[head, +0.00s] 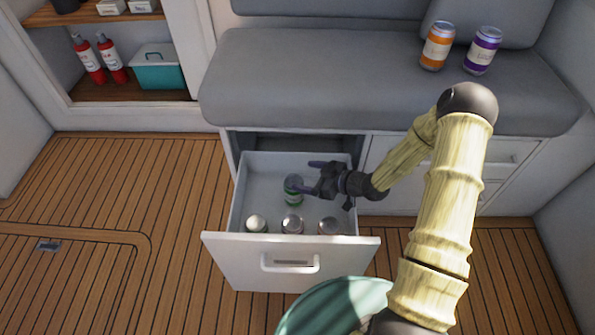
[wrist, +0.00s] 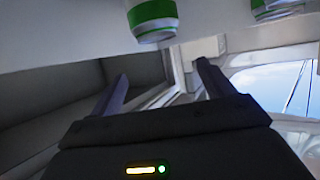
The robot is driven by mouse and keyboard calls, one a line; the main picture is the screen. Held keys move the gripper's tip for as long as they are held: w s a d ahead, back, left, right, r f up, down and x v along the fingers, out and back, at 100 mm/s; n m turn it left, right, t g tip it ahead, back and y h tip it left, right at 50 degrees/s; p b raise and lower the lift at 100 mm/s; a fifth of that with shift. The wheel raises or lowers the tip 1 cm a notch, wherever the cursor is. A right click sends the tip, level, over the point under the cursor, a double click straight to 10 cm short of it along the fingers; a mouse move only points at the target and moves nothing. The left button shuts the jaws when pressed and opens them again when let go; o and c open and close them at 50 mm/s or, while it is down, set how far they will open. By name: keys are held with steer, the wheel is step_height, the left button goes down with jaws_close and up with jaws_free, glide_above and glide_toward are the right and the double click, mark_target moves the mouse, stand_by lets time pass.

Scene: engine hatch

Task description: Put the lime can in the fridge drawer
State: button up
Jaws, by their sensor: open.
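The lime can (head: 293,190), green and white, is inside the pulled-out fridge drawer (head: 291,262), toward its middle. My gripper (head: 307,177) is open and empty in the drawer space, just right of the lime can. I cannot tell whether a finger touches the can. In the wrist view, my gripper (wrist: 162,82) has its two fingers apart with nothing held between them. A green and white can (wrist: 153,20) shows beyond the fingers at the top, and a second green-banded can (wrist: 275,8) is partly cut off at the top right.
Several cans stand in the drawer, including a front row with a left can (head: 256,223), a middle can (head: 292,224) and a right can (head: 329,227). An orange can (head: 436,46) and a purple can (head: 483,50) stand on the grey bench seat (head: 300,75). The wooden floor at left is clear.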

steer(key=p+v, duration=0.2)
steer(key=v, duration=0.4)
steer(key=shift+s+d, duration=0.2)
steer(key=shift+r, duration=0.15)
steer(key=s+d+r+m+g+h, duration=0.1)
steer(key=s+d+r+m+h, duration=0.2)
steer(key=d+r+m+h, duration=0.5)
steer(key=s+a+r+m+g+h, duration=0.1)
steer(key=s+r+m+g+h, duration=0.1)
steer(key=s+r, duration=0.8)
steer(key=s+m+h, duration=0.1)
steer(key=s+m, duration=0.1)
steer(key=shift+s+g+h, duration=0.3)
steer(key=shift+g+h, duration=0.1)
steer(key=shift+a, duration=0.15)
